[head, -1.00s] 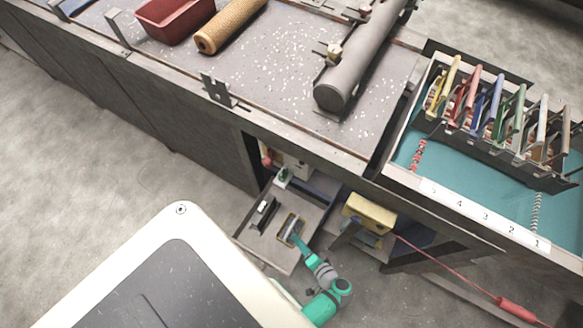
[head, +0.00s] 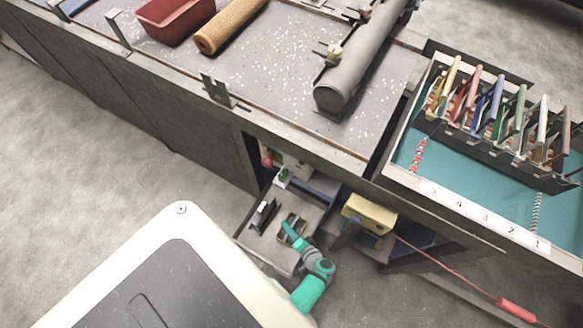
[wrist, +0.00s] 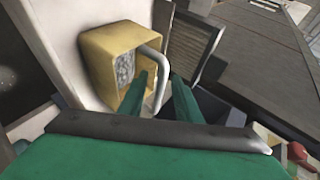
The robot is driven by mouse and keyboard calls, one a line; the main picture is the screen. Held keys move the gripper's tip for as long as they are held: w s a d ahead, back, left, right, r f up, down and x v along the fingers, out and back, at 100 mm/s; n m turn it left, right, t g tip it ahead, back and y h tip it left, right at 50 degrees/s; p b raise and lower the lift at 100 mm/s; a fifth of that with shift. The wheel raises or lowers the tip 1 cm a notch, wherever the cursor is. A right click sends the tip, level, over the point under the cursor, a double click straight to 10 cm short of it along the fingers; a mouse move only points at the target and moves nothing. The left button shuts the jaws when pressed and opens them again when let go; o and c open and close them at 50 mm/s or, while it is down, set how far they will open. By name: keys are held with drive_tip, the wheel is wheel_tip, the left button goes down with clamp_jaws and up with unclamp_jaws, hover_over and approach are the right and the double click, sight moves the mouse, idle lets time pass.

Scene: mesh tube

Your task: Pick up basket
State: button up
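The basket is a small yellow box with a pale grey looped handle. In the wrist view the basket (wrist: 93,62) is at upper left, with a grey speckled inside. In the head view the basket (head: 299,229) lies on a low pulled-out shelf, partly hidden by my arm. My gripper (wrist: 160,82) has two green fingers set apart. The handle (wrist: 161,88) shows between them, and I cannot tell whether they touch it. In the head view my gripper (head: 286,226) is over the basket.
The pulled-out shelf (head: 265,250) also bears a dark block (head: 264,214) and a small green-and-white item (head: 283,178). A yellow box (head: 369,213) stands to the right. The bench (head: 270,60) overhangs behind. Open floor (head: 100,170) lies at left.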

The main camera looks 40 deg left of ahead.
clamp_jaws()
idle(1.0)
drive_tip(key=shift+s, duration=0.1)
